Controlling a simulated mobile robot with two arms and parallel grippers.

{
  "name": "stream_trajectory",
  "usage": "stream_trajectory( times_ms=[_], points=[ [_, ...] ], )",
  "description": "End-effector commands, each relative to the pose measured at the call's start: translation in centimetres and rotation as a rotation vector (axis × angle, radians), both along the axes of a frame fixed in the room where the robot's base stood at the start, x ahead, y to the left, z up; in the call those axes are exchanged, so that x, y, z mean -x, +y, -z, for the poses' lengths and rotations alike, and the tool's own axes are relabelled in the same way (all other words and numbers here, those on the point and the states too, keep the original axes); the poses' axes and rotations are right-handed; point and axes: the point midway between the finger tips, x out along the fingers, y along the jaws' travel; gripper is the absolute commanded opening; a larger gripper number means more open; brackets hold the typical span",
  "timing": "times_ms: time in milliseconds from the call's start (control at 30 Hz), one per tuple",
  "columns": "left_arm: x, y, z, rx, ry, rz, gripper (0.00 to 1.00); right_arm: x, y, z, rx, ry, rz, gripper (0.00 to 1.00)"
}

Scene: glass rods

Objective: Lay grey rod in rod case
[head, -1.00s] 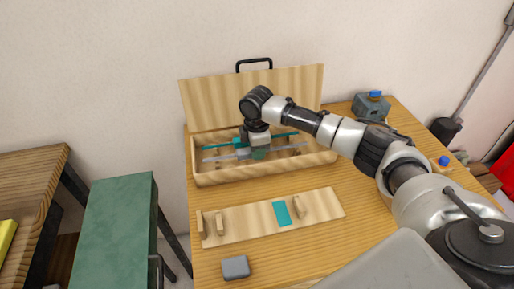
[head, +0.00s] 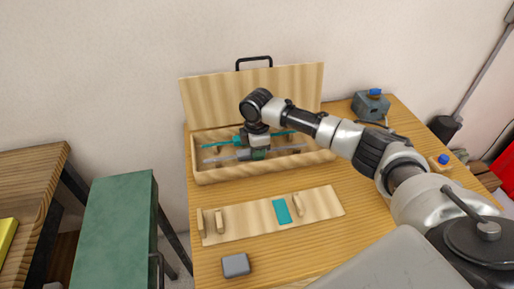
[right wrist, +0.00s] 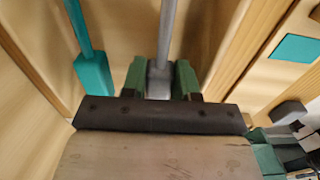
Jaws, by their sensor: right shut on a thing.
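The grey rod (head: 228,157) lies lengthwise within the open wooden rod case (head: 265,170), parallel to the case's front wall. My right gripper (right wrist: 160,82) points down into the case and is shut on the grey rod's thicker part, which also shows between the green fingers in the right wrist view (right wrist: 160,72). A teal rod (right wrist: 92,72) lies beside it, towards the back of the case, apart from the fingers. I cannot tell whether the grey rod touches its supports, as the gripper hides part of it. My left gripper is out of view.
A wooden board (head: 240,222) with upright supports and a teal patch (head: 282,211) lies in front of the case. A grey block (head: 235,265) sits near the table's front. The case's raised lid (head: 215,100) stands behind. A grey-blue device (head: 370,106) stands back right.

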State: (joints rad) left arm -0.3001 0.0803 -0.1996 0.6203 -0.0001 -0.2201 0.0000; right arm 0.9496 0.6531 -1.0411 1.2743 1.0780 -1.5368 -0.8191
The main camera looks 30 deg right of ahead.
Motion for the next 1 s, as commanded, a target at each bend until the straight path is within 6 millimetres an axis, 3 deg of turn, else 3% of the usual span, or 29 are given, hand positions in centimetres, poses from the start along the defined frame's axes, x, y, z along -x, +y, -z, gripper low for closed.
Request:
stream_trajectory(
  times_ms=[867, 900, 1000],
  points=[
    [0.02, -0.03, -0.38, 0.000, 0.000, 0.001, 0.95, 0.03, 0.01, 0.83, 0.000, 0.001, 0.000, 0.05],
    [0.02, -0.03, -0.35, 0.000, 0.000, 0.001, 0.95, 0.02, 0.01, 0.83, 0.000, 0.000, 0.000, 0.35],
    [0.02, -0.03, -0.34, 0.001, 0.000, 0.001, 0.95, 0.01, 0.00, 0.82, 0.000, 0.000, 0.000, 0.51]
  ],
)
